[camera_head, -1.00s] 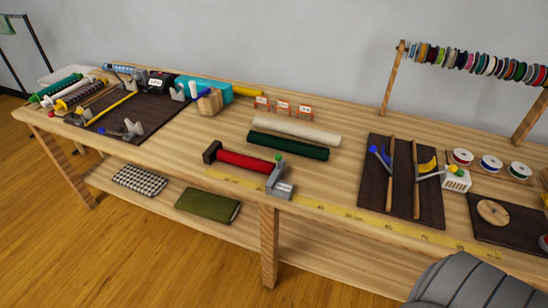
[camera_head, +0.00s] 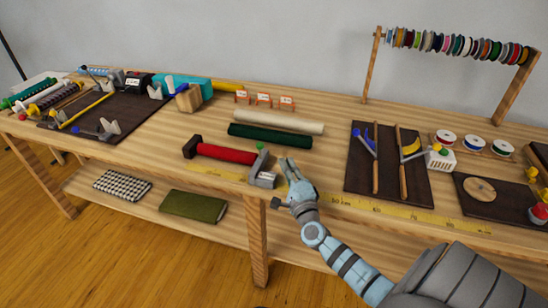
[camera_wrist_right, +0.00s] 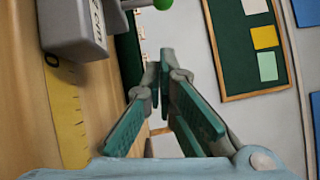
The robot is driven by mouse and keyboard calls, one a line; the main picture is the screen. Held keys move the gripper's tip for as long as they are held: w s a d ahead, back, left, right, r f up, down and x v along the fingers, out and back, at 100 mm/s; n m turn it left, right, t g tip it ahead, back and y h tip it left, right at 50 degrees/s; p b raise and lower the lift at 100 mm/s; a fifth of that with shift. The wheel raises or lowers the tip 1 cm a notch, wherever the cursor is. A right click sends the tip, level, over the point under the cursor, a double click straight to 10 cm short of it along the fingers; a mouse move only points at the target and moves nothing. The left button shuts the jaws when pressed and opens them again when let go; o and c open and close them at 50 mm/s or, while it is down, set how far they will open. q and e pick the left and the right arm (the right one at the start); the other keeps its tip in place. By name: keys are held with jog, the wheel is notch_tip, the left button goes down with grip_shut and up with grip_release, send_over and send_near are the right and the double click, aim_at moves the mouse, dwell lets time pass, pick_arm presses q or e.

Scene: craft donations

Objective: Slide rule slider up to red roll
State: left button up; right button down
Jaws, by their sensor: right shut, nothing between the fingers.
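The rule slider (camera_head: 264,178) is a grey block with an upright plate and a green knob, on the yellow rule along the table's front. It also shows in the wrist view (camera_wrist_right: 75,32), at upper left. The red roll (camera_head: 226,153) lies to the slider's left, with a dark block at its far left end. The slider's plate overlaps the roll's right end, so I cannot tell whether they touch. My right gripper (camera_head: 289,163) is just right of the slider, shut and empty, and seems apart from it; its fingers (camera_wrist_right: 161,75) also show in the wrist view. My left gripper is out of view.
The yellow rule (camera_head: 380,209) runs on to the right. Dark green (camera_head: 270,137) and cream (camera_head: 278,122) rolls lie behind. A dark mat (camera_head: 360,174) with tools lies to the right. The tabletop between gripper and mat is clear.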

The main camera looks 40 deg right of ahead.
jog(key=w, duration=0.4)
jog(key=shift+w+a+r, duration=0.25)
jog(key=shift+a+r, duration=0.05)
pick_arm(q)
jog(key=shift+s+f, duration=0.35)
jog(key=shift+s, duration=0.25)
pick_arm(e)
jog(key=shift+w+a+r, duration=0.15)
jog(key=shift+w+a, duration=0.1)
jog(key=shift+w, duration=0.15)
jog(key=shift+w+a+r, duration=0.15)
jog(key=shift+w+a, duration=0.15)
jog(key=shift+w, duration=0.25)
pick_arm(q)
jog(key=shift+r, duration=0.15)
pick_arm(e)
jog(key=shift+s, duration=0.1)
